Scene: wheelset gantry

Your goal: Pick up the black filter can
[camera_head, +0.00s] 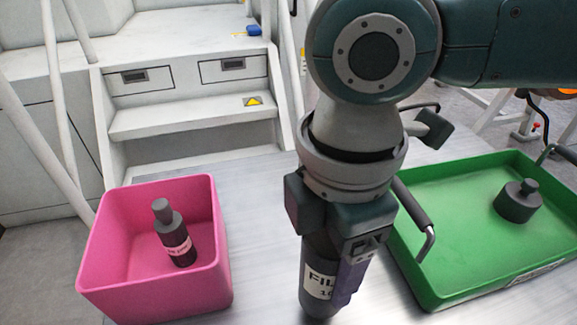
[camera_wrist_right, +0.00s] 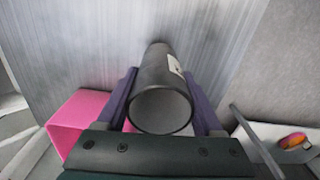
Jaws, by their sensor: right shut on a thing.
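The black filter can (camera_head: 314,270) is a dark upright cylinder with a white label reading "FIL". It is in the middle of the head view, below my right wrist. My right gripper (camera_head: 345,275) is shut on it, with a purple finger along its side. In the right wrist view the can (camera_wrist_right: 162,92) sits between the two purple fingers of the gripper (camera_wrist_right: 163,100), its round end facing the camera. I cannot tell whether its bottom touches the table. My left gripper is not in view.
A pink bin (camera_head: 155,288) stands at left with a dark labelled bottle (camera_head: 175,240) inside. A green tray (camera_head: 480,222) at right holds a dark knobbed weight (camera_head: 518,203). Bare metal table (camera_head: 262,215) lies between them. White steps (camera_head: 190,120) stand behind.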

